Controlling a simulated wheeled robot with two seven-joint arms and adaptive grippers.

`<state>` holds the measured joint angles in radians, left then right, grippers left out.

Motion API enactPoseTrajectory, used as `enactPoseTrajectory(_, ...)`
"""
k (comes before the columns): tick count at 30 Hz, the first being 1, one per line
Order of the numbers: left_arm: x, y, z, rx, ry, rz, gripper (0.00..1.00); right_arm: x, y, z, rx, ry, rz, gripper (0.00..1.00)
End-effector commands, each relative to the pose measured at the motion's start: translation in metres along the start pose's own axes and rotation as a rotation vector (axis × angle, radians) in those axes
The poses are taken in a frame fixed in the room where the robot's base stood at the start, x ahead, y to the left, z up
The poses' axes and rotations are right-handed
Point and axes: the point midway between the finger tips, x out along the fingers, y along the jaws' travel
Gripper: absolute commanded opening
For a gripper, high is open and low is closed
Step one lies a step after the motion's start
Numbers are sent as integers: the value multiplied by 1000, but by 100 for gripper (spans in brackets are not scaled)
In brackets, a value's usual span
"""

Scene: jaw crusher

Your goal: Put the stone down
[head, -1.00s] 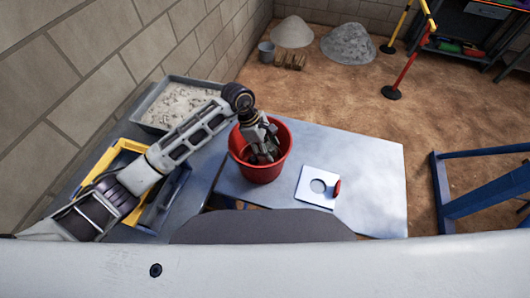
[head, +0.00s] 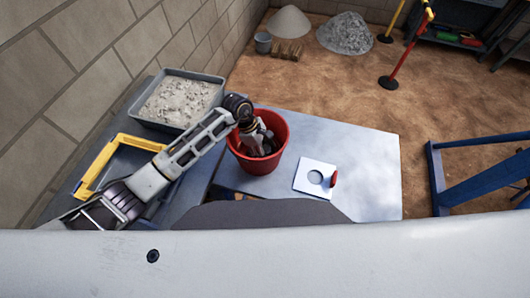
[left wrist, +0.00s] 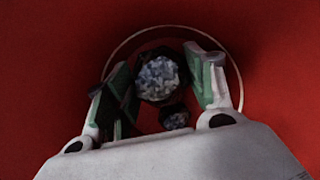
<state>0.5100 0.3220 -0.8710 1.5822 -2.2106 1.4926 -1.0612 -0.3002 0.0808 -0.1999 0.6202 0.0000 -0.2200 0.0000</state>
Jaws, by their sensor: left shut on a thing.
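A red bucket (head: 282,150) stands on the grey table. My left gripper (head: 262,146) reaches down inside it. In the left wrist view my left gripper (left wrist: 163,85) is shut on a grey speckled stone (left wrist: 159,77), which sits between the two green-lined fingers. A smaller grey stone (left wrist: 175,121) shows nearer the wrist in that view. The red inside of the bucket (left wrist: 50,75) fills the background. Whether the held stone touches the bucket's bottom I cannot tell. In the head view the stone is hidden by the gripper. My right gripper is not in view.
The grey table (head: 370,160) is clear right of the bucket except for a white plate (head: 303,183) with a round hole and red handle. A blue frame (head: 470,183) stands right.

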Motion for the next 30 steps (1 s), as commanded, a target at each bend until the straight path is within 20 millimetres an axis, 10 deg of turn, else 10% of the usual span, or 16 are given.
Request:
enactPoseTrajectory(22,24,1,-10,2,-1,2,14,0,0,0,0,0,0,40)
enactPoseTrajectory(23,24,0,-10,1,0,1,57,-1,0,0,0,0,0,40)
enactPoseTrajectory(30,24,0,-10,0,0,1,76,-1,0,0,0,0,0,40)
